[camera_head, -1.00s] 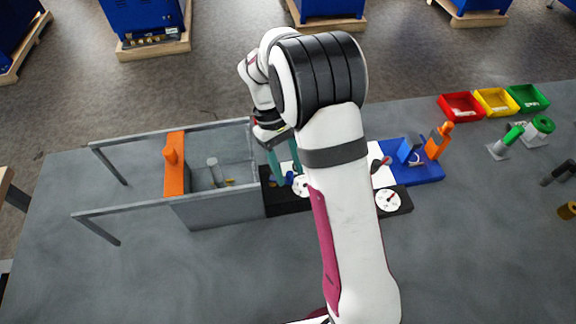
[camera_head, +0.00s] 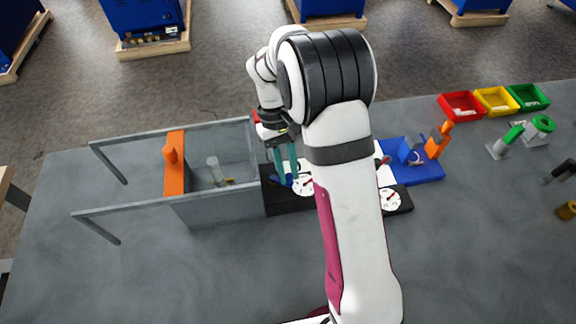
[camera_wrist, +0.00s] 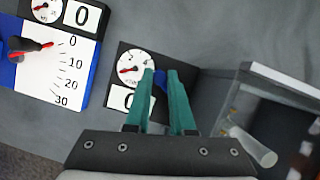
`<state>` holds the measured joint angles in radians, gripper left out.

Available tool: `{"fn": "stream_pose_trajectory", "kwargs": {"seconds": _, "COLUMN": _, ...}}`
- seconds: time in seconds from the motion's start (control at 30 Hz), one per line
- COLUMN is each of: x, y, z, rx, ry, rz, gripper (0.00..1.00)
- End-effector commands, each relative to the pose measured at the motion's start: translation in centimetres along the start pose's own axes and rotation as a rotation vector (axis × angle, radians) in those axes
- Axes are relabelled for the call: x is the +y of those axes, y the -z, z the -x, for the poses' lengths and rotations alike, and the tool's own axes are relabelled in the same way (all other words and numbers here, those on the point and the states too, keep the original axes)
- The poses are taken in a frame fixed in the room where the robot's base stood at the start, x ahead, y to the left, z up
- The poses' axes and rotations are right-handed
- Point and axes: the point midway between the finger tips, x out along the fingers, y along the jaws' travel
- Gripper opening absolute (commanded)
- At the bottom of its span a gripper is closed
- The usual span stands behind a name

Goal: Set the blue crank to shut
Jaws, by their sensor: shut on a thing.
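My gripper (camera_head: 287,180) reaches down over a black base (camera_head: 284,204) with its teal fingers shut on the blue crank (camera_head: 276,179). In the wrist view my gripper (camera_wrist: 161,73) has the crank's blue part (camera_wrist: 159,84) between its fingers, which hide most of it. A white dial (camera_head: 304,186) with a red needle sits just beside the crank. The dial also shows in the wrist view (camera_wrist: 133,66), above a partly hidden number window. I cannot tell the crank's exact angle.
A grey-framed clear enclosure with an orange handle (camera_head: 174,165) stands close on the left. To the right are a second white dial (camera_head: 389,200) and a blue base (camera_head: 424,172) with an orange lever. Red, yellow and green bins stand at the back right. The front table is clear.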

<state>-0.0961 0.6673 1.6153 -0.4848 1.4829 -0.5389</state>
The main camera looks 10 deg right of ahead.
Motion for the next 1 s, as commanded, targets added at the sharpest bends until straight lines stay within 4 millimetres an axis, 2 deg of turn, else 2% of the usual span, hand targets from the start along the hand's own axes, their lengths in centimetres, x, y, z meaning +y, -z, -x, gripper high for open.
{"fn": "stream_pose_trajectory", "kwargs": {"seconds": 0.7, "x": -2.0, "y": -1.2, "z": -0.4, "rx": 0.001, "ry": 0.257, "rz": -0.619, "gripper": 0.0}}
{"fn": "stream_pose_trajectory", "kwargs": {"seconds": 1.0, "x": -2.8, "y": -1.3, "z": -0.5, "rx": 0.001, "ry": 0.34, "rz": -0.817, "gripper": 0.0}}
